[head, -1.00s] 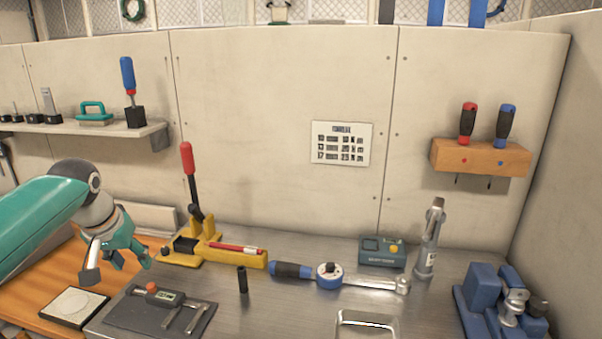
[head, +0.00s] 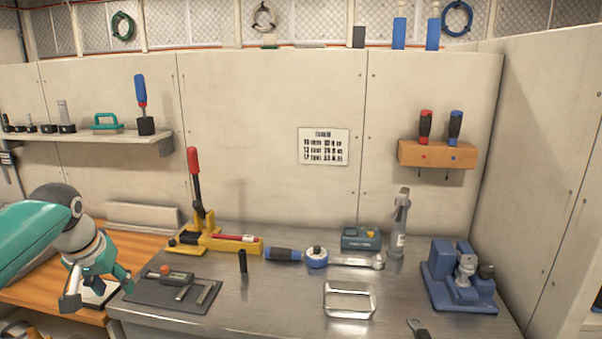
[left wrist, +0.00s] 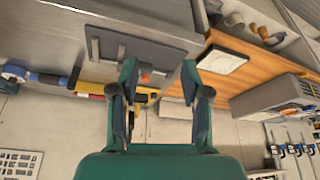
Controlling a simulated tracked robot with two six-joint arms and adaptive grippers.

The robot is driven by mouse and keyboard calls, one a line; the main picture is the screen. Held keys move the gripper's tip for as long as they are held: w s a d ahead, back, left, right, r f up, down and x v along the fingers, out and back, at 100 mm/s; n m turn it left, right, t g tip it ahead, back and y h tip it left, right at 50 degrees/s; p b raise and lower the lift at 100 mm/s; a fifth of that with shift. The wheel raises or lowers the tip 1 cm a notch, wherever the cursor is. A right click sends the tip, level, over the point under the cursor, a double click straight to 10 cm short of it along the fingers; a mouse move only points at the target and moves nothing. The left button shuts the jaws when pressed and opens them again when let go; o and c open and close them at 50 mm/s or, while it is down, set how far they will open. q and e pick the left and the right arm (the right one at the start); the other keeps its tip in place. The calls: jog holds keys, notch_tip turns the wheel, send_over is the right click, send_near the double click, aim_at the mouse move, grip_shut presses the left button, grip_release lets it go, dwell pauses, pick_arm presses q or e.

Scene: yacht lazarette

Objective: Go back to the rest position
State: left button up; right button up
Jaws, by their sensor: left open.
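My left gripper (head: 97,287) is at the left of the head view, above the wooden bench and left of the dark mat. In the left wrist view its two teal fingers (left wrist: 160,85) stand apart with nothing between them. It is open and empty. My right gripper shows in neither view.
The metal bench (head: 280,300) holds a dark mat with a caliper (head: 150,294), a yellow lever tool (head: 215,243), a torque wrench (head: 317,257), a metal tray (head: 348,313) and a blue vise (head: 455,285). A wall shelf (head: 90,143) is above my left arm.

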pick_arm(q)
jog(key=s+d+f+m+g+h, duration=0.15)
jog(key=d+f, duration=0.35)
jog(key=f, duration=0.5)
jog(key=s+d+f+g+h+p, duration=0.1)
jog(key=s+d+f+g, duration=0.15)
jog(key=d+f, duration=0.45)
jog(key=s+d+f+m+g+h, duration=0.1)
jog(key=s+d+f+g, duration=0.15)
jog(key=f, duration=0.95)
jog(key=s+d+f+n+t, duration=0.1)
jog(key=s+d+f, duration=0.5)
jog(key=s, duration=0.2)
jog(key=s+d+f+n+t+h+p, duration=0.1)
jog(key=s+d+f+t, duration=0.1)
jog(key=s+d+f, duration=0.5)
jog(key=shift+s+d, duration=0.2)
jog(key=shift+s, duration=0.95)
